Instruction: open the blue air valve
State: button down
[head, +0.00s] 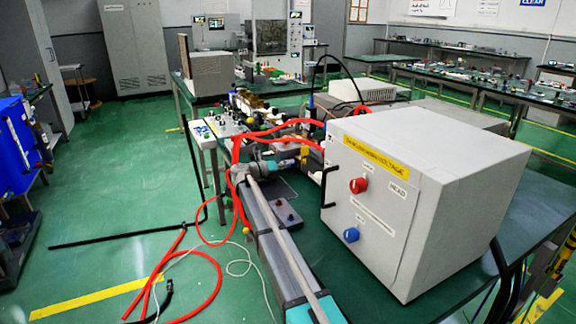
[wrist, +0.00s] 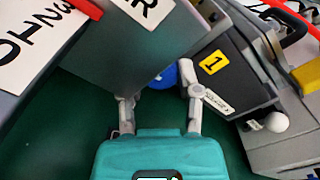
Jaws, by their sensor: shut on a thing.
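In the wrist view, my gripper (wrist: 159,82) has its two grey fingers on either side of a blue rounded part, which I take for the blue air valve (wrist: 165,77). The gripper is shut on it. Only a small piece of the blue part shows beneath a grey box edge, so I cannot tell how far it is turned. In the head view, my arm reaches up to the cluttered bench, and its fingertips are hidden among the hoses and devices. The blue valve between the fingers cannot be made out there.
A large white high-voltage box (head: 385,190) with a red knob (head: 357,185) and a blue knob (head: 351,234) stands right of my arm. Red hoses (head: 236,180) loop around the arm.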

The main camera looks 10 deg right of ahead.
jog(key=shift+n, duration=0.8)
jog(key=shift+c, duration=1.5)
grip_release()
jog(key=v, duration=1.2)
